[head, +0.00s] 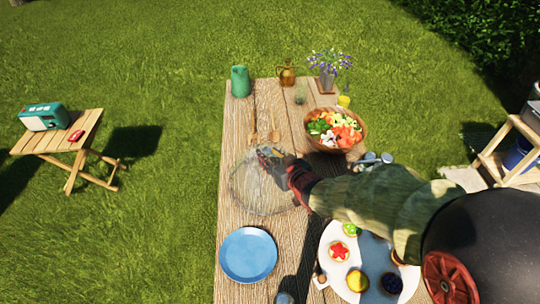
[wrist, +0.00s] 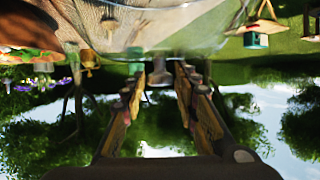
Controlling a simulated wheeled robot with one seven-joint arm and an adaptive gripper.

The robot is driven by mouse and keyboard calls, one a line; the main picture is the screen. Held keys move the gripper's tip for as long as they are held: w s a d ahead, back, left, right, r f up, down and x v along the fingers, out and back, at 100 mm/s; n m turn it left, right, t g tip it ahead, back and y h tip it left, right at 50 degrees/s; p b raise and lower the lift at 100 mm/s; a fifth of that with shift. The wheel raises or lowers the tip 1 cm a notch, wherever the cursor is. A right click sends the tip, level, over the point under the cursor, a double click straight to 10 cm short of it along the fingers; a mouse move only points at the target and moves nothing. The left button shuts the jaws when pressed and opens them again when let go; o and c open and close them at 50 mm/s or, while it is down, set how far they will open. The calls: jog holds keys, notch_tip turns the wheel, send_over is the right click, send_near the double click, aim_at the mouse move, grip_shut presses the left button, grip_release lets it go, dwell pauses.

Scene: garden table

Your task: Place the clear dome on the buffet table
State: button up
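The clear dome (head: 258,190) is over the middle-left of the wooden buffet table (head: 233,120) in the head view. Whether it touches the boards is hard to tell. In the wrist view, which is upside down, its clear rim and wall (wrist: 190,40) fill the top middle. My gripper (head: 268,154) is at the dome's upper end. In the wrist view my gripper's fingers (wrist: 161,80) stand on both sides of a small knob (wrist: 160,76) of the dome. The fingertips are very close to the knob; whether they press on it is unclear.
A wooden bowl of vegetables (head: 337,130) is right of the dome. A green pitcher (head: 240,81), an amber bottle (head: 287,74) and a flower pot (head: 327,78) stand at the far end.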

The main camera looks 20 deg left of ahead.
jog(key=shift+o, duration=1.3)
jog(key=shift+r, duration=0.1)
jog(key=shift+s+d+r, duration=0.1)
jog(key=shift+d, duration=0.05)
jog(key=p+v, duration=0.3)
jog(key=v, duration=0.8)
jog(key=shift+s+d+p, duration=0.2)
jog(key=shift+d+p, duration=0.05)
jog(key=shift+p, duration=0.15)
